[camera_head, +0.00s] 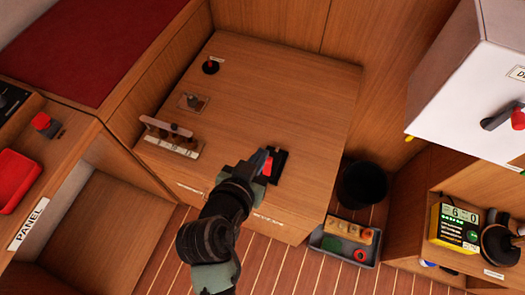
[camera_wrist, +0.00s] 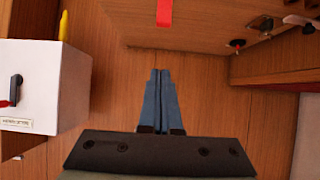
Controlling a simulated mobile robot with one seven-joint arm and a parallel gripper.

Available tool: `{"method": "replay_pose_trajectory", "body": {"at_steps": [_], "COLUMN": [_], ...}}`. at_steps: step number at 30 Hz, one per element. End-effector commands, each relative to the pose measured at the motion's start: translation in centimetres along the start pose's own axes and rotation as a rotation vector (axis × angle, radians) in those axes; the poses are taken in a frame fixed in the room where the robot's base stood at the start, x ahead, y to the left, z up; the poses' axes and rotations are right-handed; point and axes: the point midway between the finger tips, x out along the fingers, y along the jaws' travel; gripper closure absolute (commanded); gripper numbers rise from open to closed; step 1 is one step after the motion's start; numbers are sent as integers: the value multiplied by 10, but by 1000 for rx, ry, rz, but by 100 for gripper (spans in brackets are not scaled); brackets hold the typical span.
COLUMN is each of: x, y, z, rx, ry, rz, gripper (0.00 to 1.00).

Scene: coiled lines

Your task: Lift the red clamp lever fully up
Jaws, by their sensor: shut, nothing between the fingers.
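The red clamp lever (camera_head: 268,167) shows as a small red piece on a black base (camera_head: 280,166) near the front edge of the wooden top. In the wrist view a red strip that appears to be the lever (camera_wrist: 164,13) hangs at the top edge, beyond my fingertips. My gripper (camera_head: 259,160) is right beside the lever, on its left in the head view. In the wrist view the fingers of my gripper (camera_wrist: 160,73) are pressed together with nothing between them. A gap shows between the fingertips and the red strip there; contact cannot be told from the head view.
A rail with pegs (camera_head: 172,137) and a black knob (camera_head: 210,66) stand on the wooden top (camera_head: 290,90). A white box (camera_head: 470,90) with a red-tipped handle juts out at right. A black bin (camera_head: 362,184) and grey tray (camera_head: 332,246) sit below right.

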Motion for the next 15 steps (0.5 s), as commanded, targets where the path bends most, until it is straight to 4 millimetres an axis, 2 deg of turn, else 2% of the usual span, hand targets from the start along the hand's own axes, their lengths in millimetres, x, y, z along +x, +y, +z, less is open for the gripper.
{"method": "replay_pose_trajectory", "body": {"at_steps": [12, 13, 15], "x": [81, 85, 78], "y": [0, 0, 0], "z": [-2, -2, 13], "rx": [2, 2, -3], "ry": [1, 0, -4], "rz": [1, 1, -3], "gripper": [100, 100, 100]}}
